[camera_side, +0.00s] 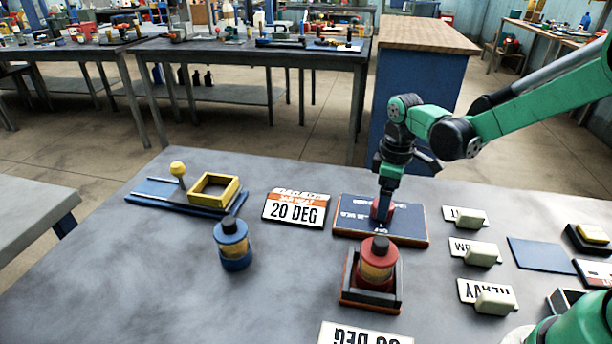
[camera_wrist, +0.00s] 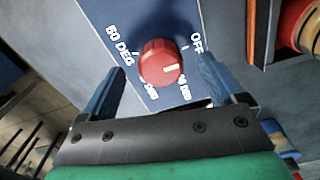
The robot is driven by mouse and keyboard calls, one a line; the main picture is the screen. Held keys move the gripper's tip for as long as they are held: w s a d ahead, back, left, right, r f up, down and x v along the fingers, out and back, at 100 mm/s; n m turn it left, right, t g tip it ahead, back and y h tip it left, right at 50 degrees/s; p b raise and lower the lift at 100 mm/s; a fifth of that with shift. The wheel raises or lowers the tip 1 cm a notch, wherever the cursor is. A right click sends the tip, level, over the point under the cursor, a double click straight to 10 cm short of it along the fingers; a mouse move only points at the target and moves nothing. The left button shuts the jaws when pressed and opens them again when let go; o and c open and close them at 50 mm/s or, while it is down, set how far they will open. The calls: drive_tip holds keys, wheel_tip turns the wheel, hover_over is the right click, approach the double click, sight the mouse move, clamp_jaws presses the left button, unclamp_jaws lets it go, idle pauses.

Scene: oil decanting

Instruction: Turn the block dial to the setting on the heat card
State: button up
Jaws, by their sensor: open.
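The heat card (camera_side: 296,207) reads 20 DEG under an orange band and lies left of the dial panel. The block dial is a red knob (camera_wrist: 160,62) on a blue panel (camera_side: 410,225). In the wrist view a white mark on the knob points right and slightly down. Labels 50 DEG and OFF read clearly around it; the lower labels are partly hidden or blurred. My gripper (camera_side: 384,190) points down over the knob. In the wrist view my gripper (camera_wrist: 162,66) is open, one finger on each side of the knob, with gaps showing.
A red-banded jar (camera_side: 377,262) stands in a holder (camera_side: 371,300) in front of the panel. A blue jar (camera_side: 233,242) stands to the left, near a yellow frame (camera_side: 214,187). Labelled cards with pale blocks (camera_side: 482,253) line the right. The table between the jars is clear.

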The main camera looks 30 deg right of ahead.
drive_tip(key=shift+f, duration=1.1)
drive_tip(key=c, duration=1.3)
drive_tip(key=shift+m, duration=0.4)
drive_tip(key=m, duration=0.3)
drive_tip(key=shift+a, duration=0.1)
drive_tip(key=m, duration=0.3)
drive_tip(key=shift+m, duration=0.3)
drive_tip(key=m, duration=0.6)
drive_tip(key=shift+a, duration=0.15)
drive_tip(key=shift+m, duration=0.3)
